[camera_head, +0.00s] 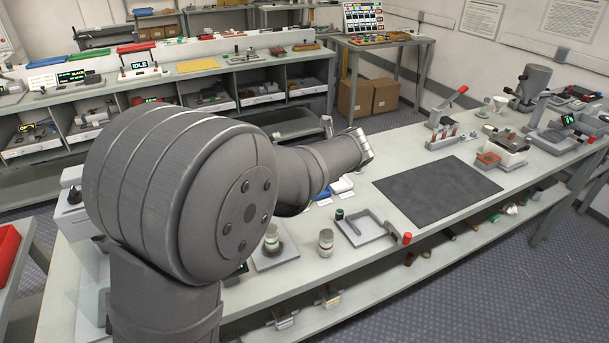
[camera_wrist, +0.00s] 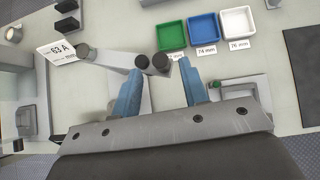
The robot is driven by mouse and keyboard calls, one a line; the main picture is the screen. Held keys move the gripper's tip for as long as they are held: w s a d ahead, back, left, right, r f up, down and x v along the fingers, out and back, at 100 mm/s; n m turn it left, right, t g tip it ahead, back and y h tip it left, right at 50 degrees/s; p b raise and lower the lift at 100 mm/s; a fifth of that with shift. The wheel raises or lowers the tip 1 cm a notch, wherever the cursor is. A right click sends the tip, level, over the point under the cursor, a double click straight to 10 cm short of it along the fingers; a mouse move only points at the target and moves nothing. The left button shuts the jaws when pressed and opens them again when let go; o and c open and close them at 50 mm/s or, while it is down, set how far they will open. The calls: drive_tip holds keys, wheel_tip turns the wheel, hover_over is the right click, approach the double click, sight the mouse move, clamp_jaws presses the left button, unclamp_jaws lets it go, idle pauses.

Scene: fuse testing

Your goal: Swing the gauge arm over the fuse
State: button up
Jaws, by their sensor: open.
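In the wrist view, a grey gauge arm (camera_wrist: 112,59) reaches rightward from a round pivot (camera_wrist: 83,51). My gripper (camera_wrist: 160,72) is open, with one blue finger on each side of the knob end. I cannot tell whether either finger touches it. A white card reading "63 A" (camera_wrist: 62,49) stands by the pivot. I cannot make out the fuse in the wrist view; the gripper hides the area below. In the head view my own arm hides the gripper and gauge arm.
Green (camera_wrist: 171,35), blue (camera_wrist: 203,28) and white (camera_wrist: 237,22) bins lie beyond the gripper. A grey fixture with a red-ended handle (camera_head: 366,228) and a small jar (camera_head: 326,242) stand near the front edge. A dark mat (camera_head: 437,190) is bare.

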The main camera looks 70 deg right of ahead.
drive_tip(key=shift+x, duration=2.35)
clamp_jaws()
